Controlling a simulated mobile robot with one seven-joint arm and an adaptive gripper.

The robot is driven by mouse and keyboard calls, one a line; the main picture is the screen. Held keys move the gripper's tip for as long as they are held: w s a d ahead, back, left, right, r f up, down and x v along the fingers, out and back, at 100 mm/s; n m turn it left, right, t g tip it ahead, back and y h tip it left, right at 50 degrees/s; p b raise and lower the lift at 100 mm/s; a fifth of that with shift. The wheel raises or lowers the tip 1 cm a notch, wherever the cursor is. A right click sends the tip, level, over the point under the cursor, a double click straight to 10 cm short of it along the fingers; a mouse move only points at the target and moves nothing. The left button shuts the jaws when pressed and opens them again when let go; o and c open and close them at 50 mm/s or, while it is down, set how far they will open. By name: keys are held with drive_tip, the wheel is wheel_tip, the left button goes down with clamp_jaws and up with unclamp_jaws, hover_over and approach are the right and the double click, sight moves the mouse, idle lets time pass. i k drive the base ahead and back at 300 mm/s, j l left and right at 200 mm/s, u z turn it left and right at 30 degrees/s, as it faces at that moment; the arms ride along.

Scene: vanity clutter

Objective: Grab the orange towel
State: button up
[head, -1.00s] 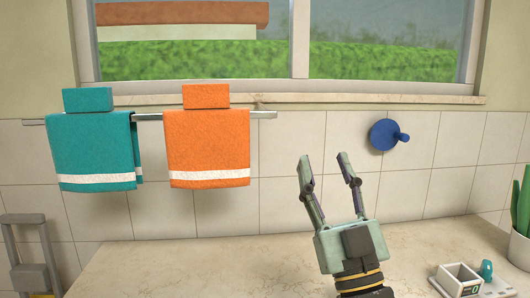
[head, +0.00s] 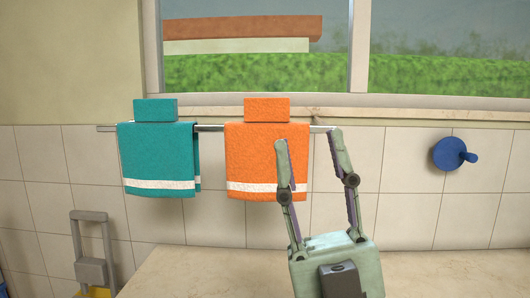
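The orange towel (head: 250,155) hangs over a metal rail on the tiled wall, with a white stripe near its lower edge and a block-like orange top above the rail. My gripper (head: 309,140) is open and points up toward the wall. Its left finger covers part of the towel's right side in the picture, and its right finger shows just right of the towel. No towel cloth is visibly gripped. I cannot tell how far the fingers are from the towel in depth.
A teal towel (head: 157,160) hangs left of the orange one on the same rail (head: 210,128). A blue wall knob (head: 449,154) is at the right. A stone counter (head: 190,270) lies below, and a grey stand (head: 91,268) is at lower left.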

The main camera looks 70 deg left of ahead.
sight(251, 157)
drive_tip(key=u, duration=1.85)
drive_tip(key=k+l+z, duration=0.15)
drive_tip(key=l, duration=1.75)
drive_tip(key=i+j, duration=0.3)
drive_tip(key=i, duration=0.2)
